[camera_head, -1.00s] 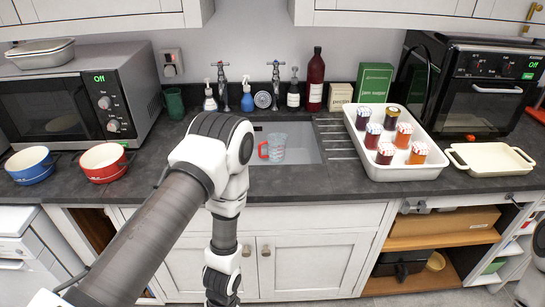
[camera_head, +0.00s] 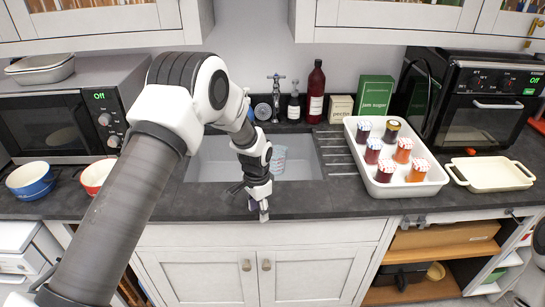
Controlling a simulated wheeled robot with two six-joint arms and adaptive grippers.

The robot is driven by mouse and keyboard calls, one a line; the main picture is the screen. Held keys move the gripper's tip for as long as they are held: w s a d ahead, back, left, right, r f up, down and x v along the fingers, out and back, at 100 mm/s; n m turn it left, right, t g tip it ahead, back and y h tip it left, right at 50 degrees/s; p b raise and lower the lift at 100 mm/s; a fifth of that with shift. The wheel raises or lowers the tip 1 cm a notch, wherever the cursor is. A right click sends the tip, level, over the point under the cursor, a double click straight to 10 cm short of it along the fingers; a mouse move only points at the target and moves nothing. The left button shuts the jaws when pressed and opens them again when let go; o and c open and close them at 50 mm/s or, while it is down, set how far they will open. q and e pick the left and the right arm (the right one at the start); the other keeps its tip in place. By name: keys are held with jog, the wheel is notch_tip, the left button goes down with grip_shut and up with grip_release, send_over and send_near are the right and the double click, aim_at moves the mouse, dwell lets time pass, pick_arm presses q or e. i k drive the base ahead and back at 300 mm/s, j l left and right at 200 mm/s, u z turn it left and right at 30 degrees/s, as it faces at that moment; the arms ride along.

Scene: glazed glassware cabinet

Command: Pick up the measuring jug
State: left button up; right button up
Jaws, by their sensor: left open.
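The clear measuring jug (camera_head: 279,160) stands in the sink (camera_head: 213,161) in the head view. My left forearm and wrist cover its left side, and its red handle is hidden. My left gripper (camera_head: 262,214) hangs over the front edge of the counter, nearer to me than the jug and a little left of it. It points down, is open and does not touch the jug. Its fingers are small in the picture. My right gripper is not in view.
A white tray (camera_head: 432,181) with several jam jars stands right of the sink and its drainer. Behind the sink are a tap (camera_head: 276,98), a dark bottle (camera_head: 315,92) and a soap pump (camera_head: 294,107). The blue bowl (camera_head: 31,180) and red bowl (camera_head: 97,174) sit left.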

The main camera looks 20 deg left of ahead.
aim_at(278, 162)
jog(key=i+j, duration=0.45)
jog(key=i, duration=0.15)
jog(key=i+j, duration=0.45)
jog(key=i, duration=0.15)
